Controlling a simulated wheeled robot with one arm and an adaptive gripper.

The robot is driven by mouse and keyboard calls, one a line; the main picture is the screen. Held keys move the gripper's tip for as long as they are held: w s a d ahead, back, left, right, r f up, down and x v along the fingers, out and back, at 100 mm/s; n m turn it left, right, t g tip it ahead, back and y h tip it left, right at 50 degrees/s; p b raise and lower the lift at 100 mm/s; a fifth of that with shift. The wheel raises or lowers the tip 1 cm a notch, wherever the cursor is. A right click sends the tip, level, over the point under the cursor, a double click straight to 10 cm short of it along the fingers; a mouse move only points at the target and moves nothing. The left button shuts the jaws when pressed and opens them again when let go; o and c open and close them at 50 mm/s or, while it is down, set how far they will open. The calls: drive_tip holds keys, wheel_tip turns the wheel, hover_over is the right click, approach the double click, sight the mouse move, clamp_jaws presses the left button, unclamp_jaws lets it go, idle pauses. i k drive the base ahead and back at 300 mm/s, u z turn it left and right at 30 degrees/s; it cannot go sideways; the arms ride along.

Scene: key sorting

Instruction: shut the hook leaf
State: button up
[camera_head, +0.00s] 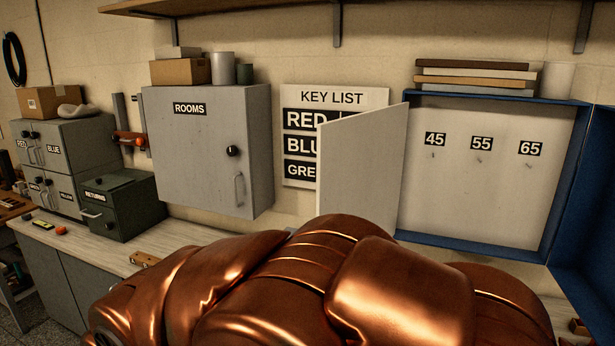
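The pale hook leaf (362,165) stands swung out at the left side of the blue key cabinet (492,97). It juts toward me and covers the right part of the key list. Its lower edge is hidden behind my copper-coloured arm. Inside the cabinet the pale back panel (478,205) shows small hooks under the labels 45, 55 and 65. I see no keys on these hooks. The cabinet's blue door (594,200) is open at the right. My gripper is not in view; my arm fills the bottom middle.
A grey ROOMS cabinet (200,150), shut, hangs left of the key list (300,97). A dark green RETURNS box (122,205) and grey lockers (70,150) stand on the counter (105,250) at left.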

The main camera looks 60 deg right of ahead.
sight(360, 156)
drive_tip(key=i, duration=0.95)
drive_tip(key=z, duration=3.25)
drive_tip(key=k, duration=0.5)
drive_tip(key=u, duration=1.15)
drive_tip(key=i, duration=0.35)
drive_tip(key=u, duration=0.9)
